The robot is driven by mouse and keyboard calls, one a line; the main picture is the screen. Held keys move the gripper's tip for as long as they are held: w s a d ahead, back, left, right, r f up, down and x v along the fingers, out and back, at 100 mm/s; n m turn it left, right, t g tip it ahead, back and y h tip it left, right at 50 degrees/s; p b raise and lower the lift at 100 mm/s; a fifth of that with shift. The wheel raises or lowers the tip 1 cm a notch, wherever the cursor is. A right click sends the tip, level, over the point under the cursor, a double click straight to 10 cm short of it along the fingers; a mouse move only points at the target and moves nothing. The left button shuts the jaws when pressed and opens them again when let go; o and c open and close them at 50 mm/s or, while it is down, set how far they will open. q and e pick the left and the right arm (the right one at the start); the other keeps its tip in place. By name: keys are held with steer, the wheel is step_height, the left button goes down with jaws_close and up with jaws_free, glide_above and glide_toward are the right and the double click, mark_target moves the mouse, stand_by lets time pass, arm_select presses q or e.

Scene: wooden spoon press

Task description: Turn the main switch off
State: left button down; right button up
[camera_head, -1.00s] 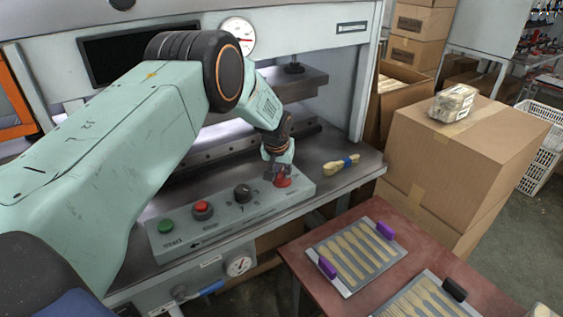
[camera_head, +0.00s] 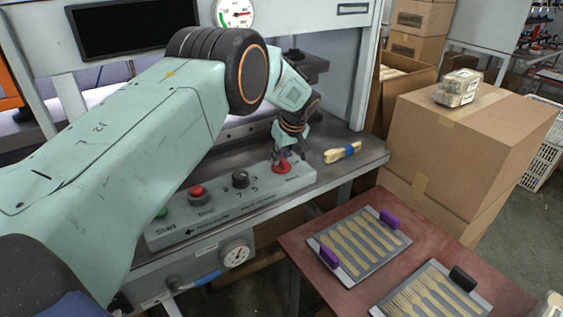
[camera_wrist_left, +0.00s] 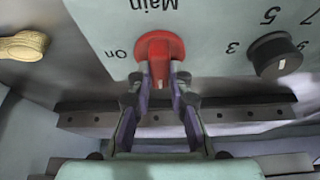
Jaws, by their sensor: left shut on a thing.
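The main switch is a red rotary knob (camera_head: 282,168) at the right end of the grey control panel (camera_head: 225,212). In the left wrist view the red knob (camera_wrist_left: 160,47) sits below an upside-down "Main" label, with "On" printed to its left. My left gripper (camera_head: 283,157) reaches down onto the knob from above. In the left wrist view its two fingers (camera_wrist_left: 160,82) are closed on either side of the knob's grip bar. The fingers partly hide the bar. My right gripper is not in view.
The panel also has a black dial (camera_head: 240,179), a red stop button (camera_head: 196,193) and a green start button (camera_head: 161,212). A strapped spoon bundle (camera_head: 342,152) lies right of the panel. A red-brown table (camera_head: 290,240) holds trays of wooden spoons, beside a large carton (camera_head: 440,165).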

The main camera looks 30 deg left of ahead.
arm_select(q)
steer(key=shift+w+r+n+b, duration=0.1)
steer(key=shift+r+n+b, duration=0.05)
steer(key=shift+n+b, duration=0.2)
stand_by(0.3)
steer(key=c, duration=1.2)
jaws_free()
steer(key=v, duration=1.2)
steer(key=shift+d, duration=0.15)
